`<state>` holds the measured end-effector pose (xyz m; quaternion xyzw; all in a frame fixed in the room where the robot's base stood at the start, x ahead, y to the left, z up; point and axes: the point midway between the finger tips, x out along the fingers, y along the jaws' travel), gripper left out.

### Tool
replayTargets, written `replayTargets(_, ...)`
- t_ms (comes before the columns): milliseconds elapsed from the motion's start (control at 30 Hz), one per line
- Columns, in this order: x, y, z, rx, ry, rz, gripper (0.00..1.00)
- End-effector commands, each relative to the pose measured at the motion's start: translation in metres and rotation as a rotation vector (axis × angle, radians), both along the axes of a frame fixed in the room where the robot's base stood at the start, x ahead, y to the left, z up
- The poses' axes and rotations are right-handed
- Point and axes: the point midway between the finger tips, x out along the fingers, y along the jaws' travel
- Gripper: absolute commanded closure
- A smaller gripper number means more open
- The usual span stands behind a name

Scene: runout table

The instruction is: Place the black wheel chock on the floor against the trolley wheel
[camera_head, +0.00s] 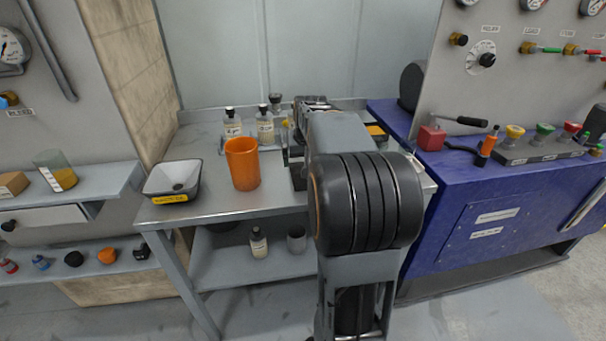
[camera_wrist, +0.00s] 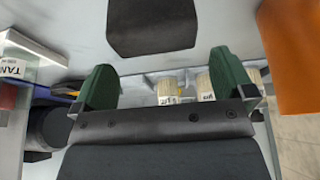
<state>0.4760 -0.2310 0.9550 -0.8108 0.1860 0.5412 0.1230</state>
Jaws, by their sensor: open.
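My gripper (camera_wrist: 165,80) shows in the wrist view with two green fingers spread wide, and nothing is between them. A dark, wedge-sided block (camera_wrist: 152,28) lies beyond the fingers at the top of the wrist view, apart from them. It looks like the black wheel chock. In the head view my arm covers most of the gripper, and a dark patch just left of the arm may be the block. No trolley or trolley wheel can be made out in either view.
An orange cup (camera_head: 243,163) stands left of my arm on the grey table (camera_head: 217,202), beside a white-and-black tray (camera_head: 172,178). Bottles (camera_head: 232,123) stand behind. A lower shelf holds a bottle (camera_head: 258,243) and a grey cup (camera_head: 296,239). A blue bench (camera_head: 500,215) stands right.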

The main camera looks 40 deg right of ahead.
Motion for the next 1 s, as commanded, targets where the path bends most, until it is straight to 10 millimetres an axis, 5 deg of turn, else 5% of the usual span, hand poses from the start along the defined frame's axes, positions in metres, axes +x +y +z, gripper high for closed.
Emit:
replayTargets(300,0.014,-0.007,-0.039,0.002,0.003,0.001,0.00)
replayTargets(567,0.016,-0.008,-0.043,0.000,0.000,0.001,0.00)
replayTargets(1000,0.016,-0.008,-0.042,0.001,0.000,0.000,0.40)
